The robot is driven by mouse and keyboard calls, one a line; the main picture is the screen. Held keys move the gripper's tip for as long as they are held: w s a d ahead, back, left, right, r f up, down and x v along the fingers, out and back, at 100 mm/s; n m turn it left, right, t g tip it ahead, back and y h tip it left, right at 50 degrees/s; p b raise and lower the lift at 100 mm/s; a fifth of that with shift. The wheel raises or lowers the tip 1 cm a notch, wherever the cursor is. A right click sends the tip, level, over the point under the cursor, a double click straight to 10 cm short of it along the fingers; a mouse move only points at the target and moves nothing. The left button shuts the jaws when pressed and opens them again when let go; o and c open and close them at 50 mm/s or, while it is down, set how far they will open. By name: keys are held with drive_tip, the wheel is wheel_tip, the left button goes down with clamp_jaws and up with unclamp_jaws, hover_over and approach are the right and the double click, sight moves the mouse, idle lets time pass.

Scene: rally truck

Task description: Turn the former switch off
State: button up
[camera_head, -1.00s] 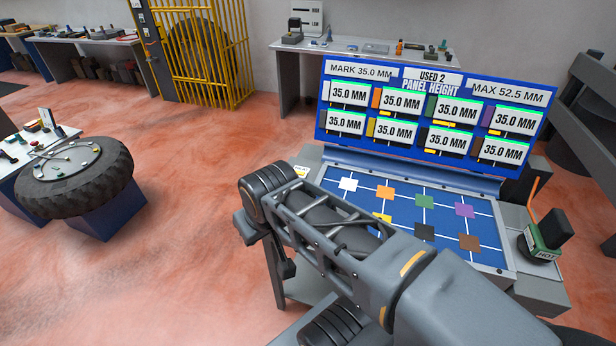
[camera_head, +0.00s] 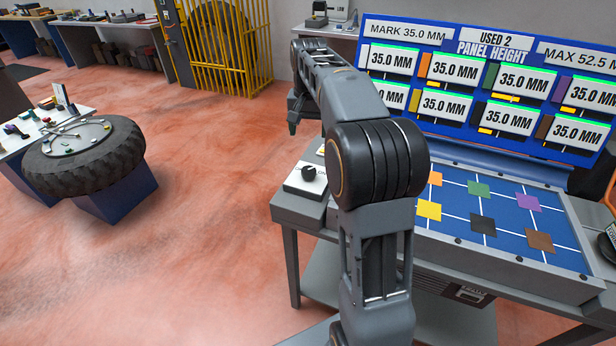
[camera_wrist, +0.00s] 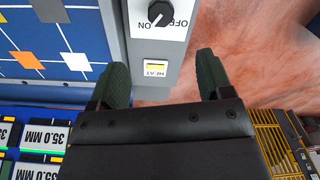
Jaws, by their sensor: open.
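The former switch is a black round knob (camera_head: 309,172) on a light plate at the left end of the former (camera_head: 575,287). In the wrist view the knob (camera_wrist: 161,13) sits at the top edge, partly cut off, with ON and OFF lettering. Its white mark points toward the ON side. A HEAT label (camera_wrist: 155,66) with a yellow patch is below it, seen between my fingers. My gripper (camera_wrist: 163,76) is open and empty, its dark green fingers apart from the knob. In the head view the gripper end is partly hidden behind my arm.
A blue bed with coloured squares lies right of the switch, with a blue display board (camera_head: 480,80) behind it. A tyre (camera_head: 84,157) on a blue stand is at left. A yellow cage (camera_head: 228,45) stands behind. The floor left of the former is clear.

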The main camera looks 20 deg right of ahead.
sight(308, 171)
wheel_tip(308, 171, down, 14)
drive_tip(key=shift+w+r+b, duration=0.1)
drive_tip(key=shift+w+b, duration=0.05)
drive_tip(key=shift+b, duration=0.85)
drive_tip(key=shift+c, duration=0.2)
drive_tip(key=c, duration=0.9)
